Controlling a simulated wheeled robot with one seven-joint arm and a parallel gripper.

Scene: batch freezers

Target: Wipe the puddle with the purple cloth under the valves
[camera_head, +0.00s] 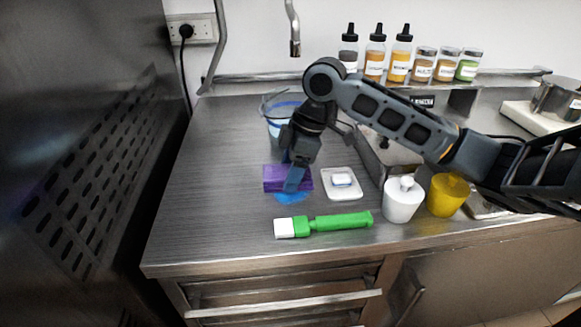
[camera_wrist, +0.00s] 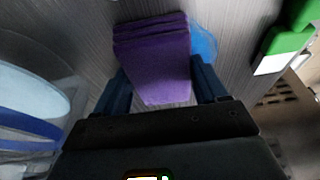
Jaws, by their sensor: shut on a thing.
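The purple cloth (camera_head: 275,178) is a folded stack on the steel counter. My gripper (camera_head: 294,180) reaches down at it from above. In the wrist view the cloth (camera_wrist: 155,58) lies between the two blue fingers of my gripper (camera_wrist: 160,90), and the gripper is shut on it. The blue puddle (camera_head: 292,196) shows at the cloth's front edge, partly under the cloth and a finger. In the wrist view the puddle (camera_wrist: 203,42) shows beside the cloth. How far the cloth is off the counter, if at all, I cannot tell. No valves are clearly seen.
A green-handled brush (camera_head: 335,221) lies in front. A white dish with a small block (camera_head: 342,184) is at the right. A clear bucket (camera_head: 275,125) stands behind my gripper. White (camera_head: 403,200) and yellow (camera_head: 447,195) containers stand farther right. The counter's left side is clear.

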